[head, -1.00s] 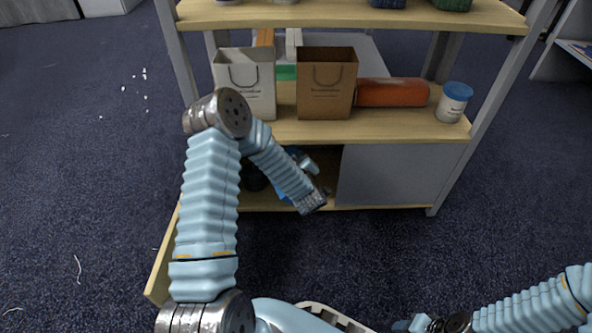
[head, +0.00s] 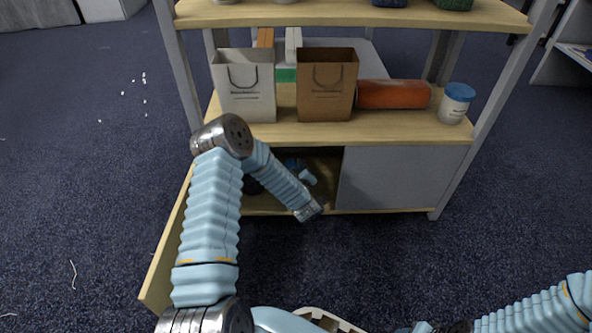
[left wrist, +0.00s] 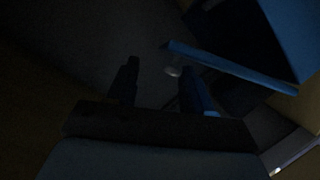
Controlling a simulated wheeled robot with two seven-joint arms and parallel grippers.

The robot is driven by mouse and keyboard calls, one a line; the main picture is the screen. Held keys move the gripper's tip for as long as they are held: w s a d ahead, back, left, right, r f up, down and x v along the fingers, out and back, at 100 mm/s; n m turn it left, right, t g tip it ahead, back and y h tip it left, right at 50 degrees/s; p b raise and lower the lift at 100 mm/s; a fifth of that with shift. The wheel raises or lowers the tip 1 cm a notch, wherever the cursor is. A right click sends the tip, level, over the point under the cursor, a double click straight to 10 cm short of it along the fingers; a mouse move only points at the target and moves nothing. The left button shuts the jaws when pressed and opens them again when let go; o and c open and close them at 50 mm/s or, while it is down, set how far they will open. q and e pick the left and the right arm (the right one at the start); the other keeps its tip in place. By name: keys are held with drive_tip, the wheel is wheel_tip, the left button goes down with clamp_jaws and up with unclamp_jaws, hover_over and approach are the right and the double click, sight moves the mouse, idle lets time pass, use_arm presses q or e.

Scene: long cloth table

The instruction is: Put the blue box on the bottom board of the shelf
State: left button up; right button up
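A blue box (left wrist: 292,35) shows at the upper right of the dark left wrist view, with a blue strip along its lower side. In the head view only a small patch of blue (head: 292,163) shows inside the low compartment, behind my left arm. The bottom board (head: 385,211) of the shelf shows as a thin front edge. My left gripper (left wrist: 159,66) is inside the compartment, fingers apart, nothing clearly held. Its right finger is near the blue strip; contact cannot be told. My right gripper (head: 428,327) is at the bottom edge of the head view, its fingers unclear.
A wooden door (head: 165,250) stands open at the left. A grey panel (head: 395,178) closes the right half. Above stand a white bag (head: 245,88), a brown bag (head: 326,88), an orange roll (head: 393,95) and a blue-lidded jar (head: 455,104). The front floor is clear.

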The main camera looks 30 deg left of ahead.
use_arm(q)
drive_tip(key=shift+o, duration=0.3)
drive_tip(key=shift+d+r, duration=0.1)
drive_tip(key=shift+s+d+r, duration=0.15)
drive_tip(key=shift+s+d, duration=0.1)
drive_tip(key=shift+s, duration=0.05)
drive_tip(key=p+v, duration=0.2)
drive_tip(key=v, duration=0.9)
drive_tip(key=s+d+f+m+g+h, duration=0.2)
drive_tip(key=s+d+f+m+h, duration=0.2)
drive_tip(key=d+f+m+h, duration=0.5)
drive_tip(key=s+d+f+m+g+h, duration=0.1)
drive_tip(key=s+d+g, duration=0.3)
drive_tip(key=s, duration=0.4)
drive_tip(key=s+d+m+g+h, duration=0.3)
drive_tip(key=s+d+g, duration=0.1)
drive_tip(key=s, duration=0.4)
drive_tip(key=shift+s+d+f+m+g, duration=0.35)
drive_tip(key=shift+m+g, duration=0.05)
